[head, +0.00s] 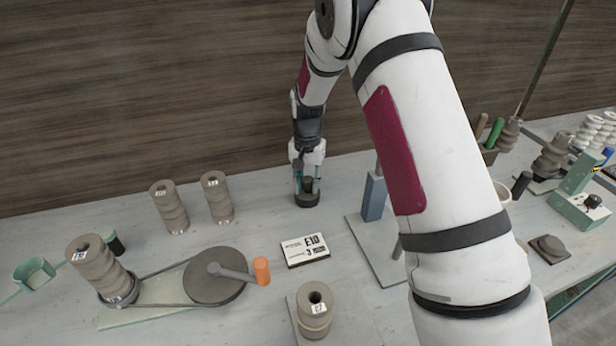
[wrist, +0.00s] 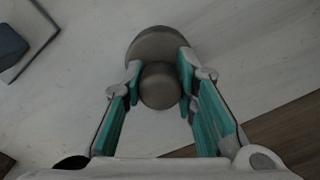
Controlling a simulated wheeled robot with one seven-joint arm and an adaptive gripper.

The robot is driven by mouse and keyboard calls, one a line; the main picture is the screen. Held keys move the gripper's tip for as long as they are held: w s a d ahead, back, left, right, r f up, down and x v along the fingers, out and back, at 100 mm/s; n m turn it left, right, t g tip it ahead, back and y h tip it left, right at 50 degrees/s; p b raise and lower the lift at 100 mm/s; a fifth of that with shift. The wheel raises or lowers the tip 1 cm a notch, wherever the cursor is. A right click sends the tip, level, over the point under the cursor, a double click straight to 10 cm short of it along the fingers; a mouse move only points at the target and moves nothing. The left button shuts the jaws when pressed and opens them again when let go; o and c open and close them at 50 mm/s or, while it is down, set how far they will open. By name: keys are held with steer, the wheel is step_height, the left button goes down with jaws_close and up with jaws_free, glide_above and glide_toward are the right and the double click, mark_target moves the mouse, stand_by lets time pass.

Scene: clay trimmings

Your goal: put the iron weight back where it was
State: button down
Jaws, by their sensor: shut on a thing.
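The iron weight (head: 307,199) is a dark, round piece with a wide base and a narrower knob on top. It is at the back middle of the table, near the wooden wall. My gripper (head: 307,181) points down and is shut on its knob. In the wrist view the teal fingers of my gripper (wrist: 160,82) close on both sides of the knob, and the wide base of the weight (wrist: 155,42) shows beyond it. The base looks at or very near the table top; I cannot tell whether it touches.
Two stacked clay columns (head: 168,208) (head: 217,198) stand left of the weight. A crank wheel (head: 214,277) with an orange handle and a white card marked E10 (head: 305,250) lie in front. A blue block (head: 374,197) on a plate stands right. Bare table surrounds the weight.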

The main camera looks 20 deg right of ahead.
steer(key=shift+w, duration=0.1)
steer(key=c, duration=1.3)
jaws_free()
steer(key=shift+f, duration=0.1)
